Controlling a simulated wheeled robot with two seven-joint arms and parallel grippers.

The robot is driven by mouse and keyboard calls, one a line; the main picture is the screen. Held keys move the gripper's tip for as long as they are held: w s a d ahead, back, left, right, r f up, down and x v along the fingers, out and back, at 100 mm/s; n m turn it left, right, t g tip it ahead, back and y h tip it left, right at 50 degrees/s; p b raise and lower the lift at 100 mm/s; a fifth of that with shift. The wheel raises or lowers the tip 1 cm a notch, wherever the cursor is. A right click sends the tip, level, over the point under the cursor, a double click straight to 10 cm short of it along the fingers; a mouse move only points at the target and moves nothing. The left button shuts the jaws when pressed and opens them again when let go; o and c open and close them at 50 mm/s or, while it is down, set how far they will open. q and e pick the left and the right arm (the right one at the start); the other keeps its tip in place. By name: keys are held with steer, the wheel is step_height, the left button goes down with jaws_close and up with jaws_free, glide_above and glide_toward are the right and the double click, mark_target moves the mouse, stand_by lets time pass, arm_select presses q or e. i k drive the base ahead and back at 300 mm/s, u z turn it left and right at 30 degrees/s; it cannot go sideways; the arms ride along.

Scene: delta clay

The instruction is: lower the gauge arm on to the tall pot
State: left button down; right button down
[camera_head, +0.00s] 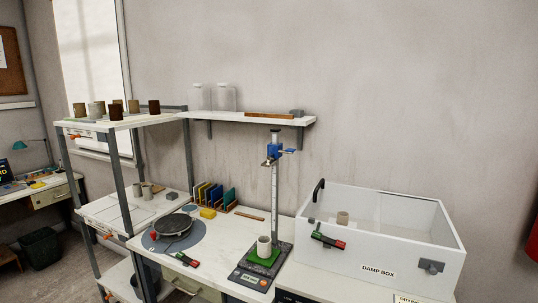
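A height gauge stands on the table with an upright grey column (275,195) and a dark base with a display and buttons (250,280). Its blue slider with the gauge arm (273,151) sits near the top of the column, well above the pot. I see no arm of mine, and neither gripper can be made out in the head view.
A white damp box (385,262) with a pot (342,218) inside stands right of the gauge. A dark turntable (173,226) is to the left. Small green-and-red items show near the turntable (187,260) and at the box front (328,239). A wall shelf (250,118) is behind the column.

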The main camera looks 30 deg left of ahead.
mark_target(273, 150)
steer(key=z, duration=0.05)
steer(key=k, duration=0.1)
steer(key=u, duration=0.85)
